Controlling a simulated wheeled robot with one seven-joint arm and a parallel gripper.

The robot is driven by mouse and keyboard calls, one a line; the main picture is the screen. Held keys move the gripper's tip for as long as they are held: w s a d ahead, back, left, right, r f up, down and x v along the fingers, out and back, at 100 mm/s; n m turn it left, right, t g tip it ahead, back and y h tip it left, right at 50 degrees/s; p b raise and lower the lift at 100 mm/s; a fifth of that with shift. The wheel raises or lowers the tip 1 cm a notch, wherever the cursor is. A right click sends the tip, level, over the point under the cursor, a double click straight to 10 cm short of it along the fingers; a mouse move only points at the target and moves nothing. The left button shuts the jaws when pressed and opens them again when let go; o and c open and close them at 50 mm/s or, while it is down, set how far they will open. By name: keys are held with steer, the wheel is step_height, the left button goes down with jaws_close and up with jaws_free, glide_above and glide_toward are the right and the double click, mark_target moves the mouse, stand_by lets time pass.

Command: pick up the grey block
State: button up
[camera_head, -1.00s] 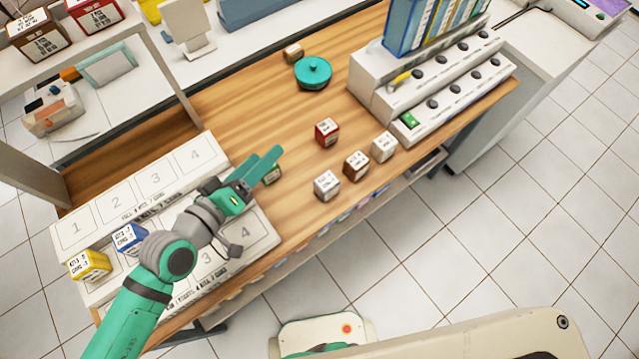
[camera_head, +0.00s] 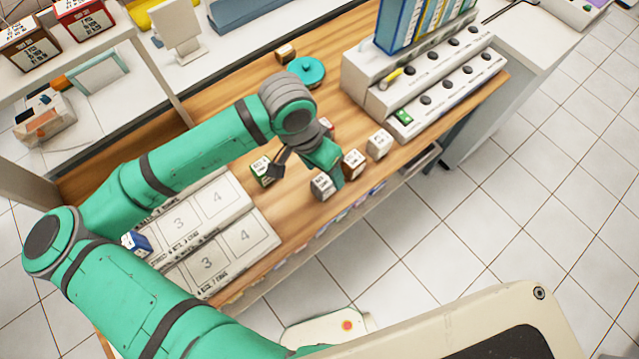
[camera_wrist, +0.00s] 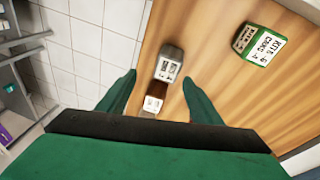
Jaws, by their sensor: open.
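The grey block (camera_head: 322,187) stands on the wooden table near its front edge, with dark print on its label. In the wrist view the grey block (camera_wrist: 168,64) lies in the gap ahead of my fingertips. My gripper (camera_wrist: 160,78) is open, with a green finger on each side of that gap and nothing held. In the head view my gripper (camera_head: 330,168) points down right at the grey block, partly covering it; whether it touches cannot be told.
A brown block (camera_head: 354,163) and a white block (camera_head: 378,144) stand to the right. A green block (camera_head: 262,171) stands to the left. A red block (camera_head: 326,124) is mostly hidden by my arm.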

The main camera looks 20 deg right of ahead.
mark_target(324, 181)
steer(key=shift+w+d+r+m+y, duration=0.15)
steer(key=shift+d+r+m+y, duration=0.2)
steer(key=shift+r+y, duration=0.2)
steer(key=shift+w+d+r+m+y, duration=0.1)
steer(key=shift+d+r+m+y, duration=0.1)
steer(key=shift+r+m+y, duration=0.35)
step_height(324, 181, down, 5)
steer(key=shift+f, duration=0.2)
steer(key=shift+a+f, duration=0.15)
steer(key=shift+f, duration=1.2)
steer(key=shift+a+f, duration=0.15)
steer(key=shift+f, duration=1.2)
steer(key=c, duration=1.2)
